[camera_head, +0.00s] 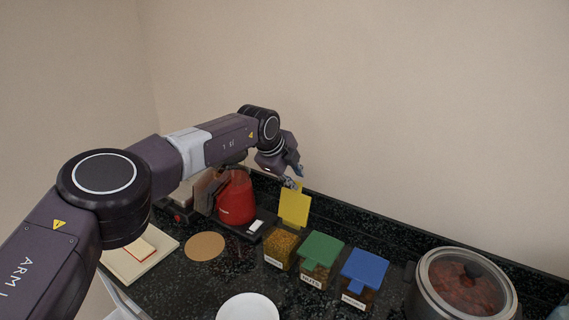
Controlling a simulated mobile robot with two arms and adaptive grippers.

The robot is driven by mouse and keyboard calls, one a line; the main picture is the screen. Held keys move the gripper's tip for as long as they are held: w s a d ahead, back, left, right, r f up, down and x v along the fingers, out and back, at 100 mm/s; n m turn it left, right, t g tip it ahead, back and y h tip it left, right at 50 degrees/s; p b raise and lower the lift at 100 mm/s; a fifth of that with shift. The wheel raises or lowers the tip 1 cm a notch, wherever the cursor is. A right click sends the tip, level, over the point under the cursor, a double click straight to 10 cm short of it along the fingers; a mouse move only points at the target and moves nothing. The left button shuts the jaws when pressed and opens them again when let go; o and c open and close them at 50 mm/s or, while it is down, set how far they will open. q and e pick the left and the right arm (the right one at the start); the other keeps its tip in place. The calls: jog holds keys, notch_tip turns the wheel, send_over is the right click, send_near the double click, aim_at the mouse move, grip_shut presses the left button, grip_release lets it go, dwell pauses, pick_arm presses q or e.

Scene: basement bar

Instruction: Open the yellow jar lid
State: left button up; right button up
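The yellow jar lid (295,206) stands raised, tilted up at the back of its jar. The jar (280,246) holds yellowish contents and has a pale label low on its front; its top looks uncovered. My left gripper (293,181) is just above the raised lid's upper edge, close to it or touching; I cannot tell which. Its fingers are small in the picture, so their opening is unclear. My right gripper is not in view.
Beside it stand a jar with a green lid (321,248) and one with a blue lid (364,268), both lids down. A red appliance (236,197) stands left, a lidded pot (463,289) right. A white plate (248,307) and round tan mat (205,246) lie in front.

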pick_arm(q)
jog(key=v, duration=0.9)
jog(key=shift+s+r, duration=0.25)
jog(key=shift+s, duration=0.1)
jog(key=shift+a, duration=0.15)
